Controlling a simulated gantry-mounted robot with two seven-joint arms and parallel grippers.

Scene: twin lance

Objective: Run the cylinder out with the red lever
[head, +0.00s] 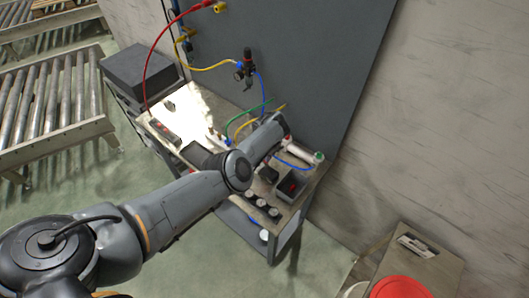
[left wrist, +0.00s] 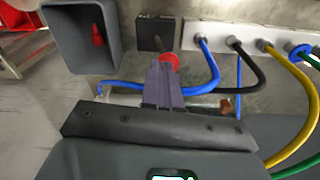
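The red lever's round knob (left wrist: 169,62) is at the fingertips of my left gripper (left wrist: 164,72) in the left wrist view. The two fingers are close together and appear to touch the knob; whether they pinch it I cannot tell. The lever's stem runs up beside a dark block (left wrist: 155,32). A pale cylinder (left wrist: 205,100) lies partly hidden behind the fingers, with a blue hose at its left. In the head view, the pale cylinder (head: 301,151) lies at the bench's back right; my left arm hides the lever. My right gripper is not in view.
A grey open box (left wrist: 72,50) with a red part inside stands left of the fingers. Blue, black, yellow and green hoses crowd the right. On the bench (head: 200,112) are small boxes and round knobs (head: 262,203). A grey panel (head: 310,60) stands behind.

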